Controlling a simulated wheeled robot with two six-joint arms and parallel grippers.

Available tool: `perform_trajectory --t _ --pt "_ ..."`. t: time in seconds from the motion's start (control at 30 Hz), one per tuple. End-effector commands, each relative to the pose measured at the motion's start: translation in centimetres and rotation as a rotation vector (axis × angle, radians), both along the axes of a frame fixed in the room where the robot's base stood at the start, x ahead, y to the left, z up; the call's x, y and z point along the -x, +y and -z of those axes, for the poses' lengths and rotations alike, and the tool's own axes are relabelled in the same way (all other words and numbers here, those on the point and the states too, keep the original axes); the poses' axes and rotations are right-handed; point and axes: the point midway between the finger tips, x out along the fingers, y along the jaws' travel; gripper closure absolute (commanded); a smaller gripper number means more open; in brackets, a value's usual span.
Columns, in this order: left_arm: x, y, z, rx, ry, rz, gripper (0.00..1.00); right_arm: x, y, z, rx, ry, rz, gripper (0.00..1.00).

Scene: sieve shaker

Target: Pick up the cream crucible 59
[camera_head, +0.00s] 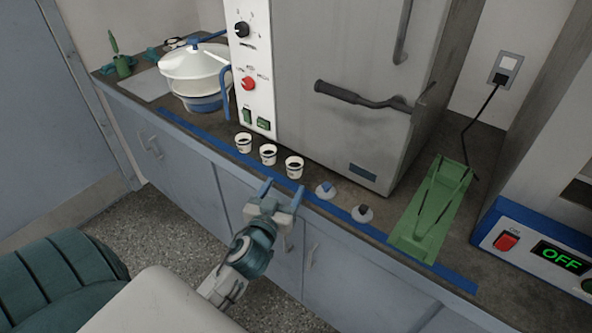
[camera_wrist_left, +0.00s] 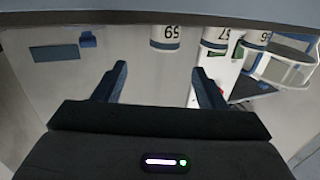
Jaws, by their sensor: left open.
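The cream crucible 59 (camera_head: 294,167) stands upright on the counter, rightmost in a row of three small cups in the head view. In the left wrist view crucible 59 (camera_wrist_left: 165,36) shows upside down near the top, its number readable, part of it cut off by a dark edge. My left gripper (camera_head: 281,190) is open and empty at the counter's front edge, just short of crucible 59 and apart from it. In the left wrist view its two fingers (camera_wrist_left: 159,76) are spread, with crucible 59 beyond the gap between them. My right gripper is not in view.
Two similar crucibles (camera_head: 268,154) (camera_head: 243,142) stand left of it. A grey oven (camera_head: 335,70) stands close behind. A green tool (camera_head: 432,212) and a white lidded pot (camera_head: 194,70) flank the area. Blue tape (camera_head: 190,126) lines the edge.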

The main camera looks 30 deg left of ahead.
Motion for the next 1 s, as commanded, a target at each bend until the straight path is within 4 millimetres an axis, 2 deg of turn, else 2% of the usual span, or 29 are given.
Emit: perform_trajectory --t 0.3,0.57,0.8,1.0 --pt "-4.1 1.0 -0.4 -0.002 -0.009 0.005 0.35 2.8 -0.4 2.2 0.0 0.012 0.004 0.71" --pt "-5.8 1.5 -0.1 -0.002 -0.006 0.005 0.35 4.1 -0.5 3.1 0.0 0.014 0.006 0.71" --pt "-8.5 2.9 0.3 -0.003 -0.005 0.004 0.35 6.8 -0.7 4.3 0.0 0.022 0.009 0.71" --pt "-10.2 3.2 0.4 0.0 -0.006 0.005 0.35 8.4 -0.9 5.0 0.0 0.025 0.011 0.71"
